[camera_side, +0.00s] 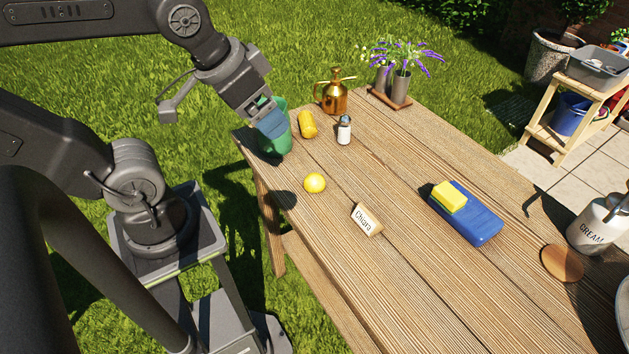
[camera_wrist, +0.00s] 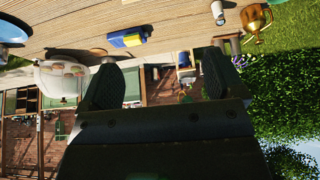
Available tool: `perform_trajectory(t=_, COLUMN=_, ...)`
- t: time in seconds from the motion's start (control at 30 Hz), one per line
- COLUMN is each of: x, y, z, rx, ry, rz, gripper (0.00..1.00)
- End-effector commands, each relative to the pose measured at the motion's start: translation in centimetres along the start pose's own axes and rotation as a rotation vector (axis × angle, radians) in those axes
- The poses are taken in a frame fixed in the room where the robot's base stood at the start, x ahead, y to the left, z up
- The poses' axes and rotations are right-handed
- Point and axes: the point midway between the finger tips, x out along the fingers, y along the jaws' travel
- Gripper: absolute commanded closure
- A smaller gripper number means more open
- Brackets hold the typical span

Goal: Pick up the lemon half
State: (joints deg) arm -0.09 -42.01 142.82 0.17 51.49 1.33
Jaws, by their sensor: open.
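The lemon half (camera_side: 315,183) is a small round yellow piece on the wooden table (camera_side: 400,165), near its left edge in the side view. I cannot make out a cut face. I do not see it in the wrist view. My gripper (camera_side: 273,124) is above the table's far left corner, in front of a green pot, up and to the left of the lemon half and apart from it. In the wrist view my gripper (camera_wrist: 160,80) has its two dark fingers spread wide, with nothing between them.
A green pot (camera_side: 277,145), a yellow oblong thing (camera_side: 307,124), a small white shaker (camera_side: 344,132) and a brass can (camera_side: 334,97) stand near my gripper. A "Chiara" name block (camera_side: 367,219) lies right of the lemon half. A yellow sponge (camera_side: 449,196) rests on a blue box (camera_side: 470,218).

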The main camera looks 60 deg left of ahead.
Motion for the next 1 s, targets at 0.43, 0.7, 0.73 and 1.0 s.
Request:
perform_trajectory(t=0.43, x=9.8, y=-3.0, z=-5.6, rx=0.728, ry=-0.3, rz=0.036, gripper=0.12)
perform_trajectory(t=0.7, x=18.1, y=-5.2, z=-6.3, rx=1.185, ry=-0.459, rz=0.185, gripper=0.12)
perform_trajectory(t=0.73, x=18.8, y=-5.3, z=-6.3, rx=1.218, ry=-0.468, rz=0.2, gripper=0.12)
perform_trajectory(t=1.0, x=21.9, y=-6.0, z=-5.5, rx=1.351, ry=-0.502, rz=0.262, gripper=0.12)
